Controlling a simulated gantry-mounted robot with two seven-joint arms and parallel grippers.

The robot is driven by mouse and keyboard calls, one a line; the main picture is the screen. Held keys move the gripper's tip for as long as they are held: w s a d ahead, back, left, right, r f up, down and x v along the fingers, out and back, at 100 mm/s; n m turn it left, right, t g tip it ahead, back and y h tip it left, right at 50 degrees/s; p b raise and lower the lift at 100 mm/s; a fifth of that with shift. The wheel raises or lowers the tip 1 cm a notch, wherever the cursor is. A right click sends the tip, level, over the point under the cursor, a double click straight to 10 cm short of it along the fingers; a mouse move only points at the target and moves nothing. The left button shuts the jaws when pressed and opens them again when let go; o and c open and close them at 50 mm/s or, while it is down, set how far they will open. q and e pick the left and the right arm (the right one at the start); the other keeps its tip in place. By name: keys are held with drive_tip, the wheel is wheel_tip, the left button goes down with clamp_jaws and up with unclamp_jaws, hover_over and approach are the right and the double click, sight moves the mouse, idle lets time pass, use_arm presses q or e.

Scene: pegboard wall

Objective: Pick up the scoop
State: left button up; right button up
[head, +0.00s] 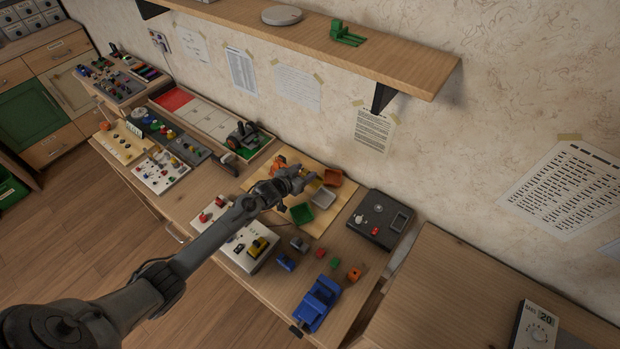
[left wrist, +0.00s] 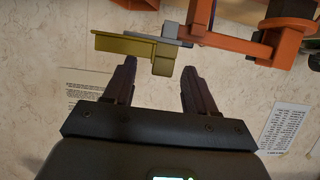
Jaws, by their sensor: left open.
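My left gripper (head: 299,180) is open over the wooden board at the back of the table. In the left wrist view, its two fingers (left wrist: 160,70) point at a yellow piece (left wrist: 124,45), which looks like the scoop. The piece's lower block lies between or just beyond the fingertips; I cannot tell whether they touch it. A grey part joins the yellow piece to an orange frame (left wrist: 230,43). In the head view, yellow shows beside the gripper, partly hidden by it. My right gripper is not in view.
Orange (head: 333,177), grey (head: 323,198) and green (head: 301,213) bins sit close to the gripper on the board (head: 318,228). A dark box (head: 380,219) stands to the right. A blue toy truck (head: 317,303) is at the front. A shelf (head: 390,62) overhangs the back wall.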

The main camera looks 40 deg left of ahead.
use_arm(q)
clamp_jaws()
idle(0.4)
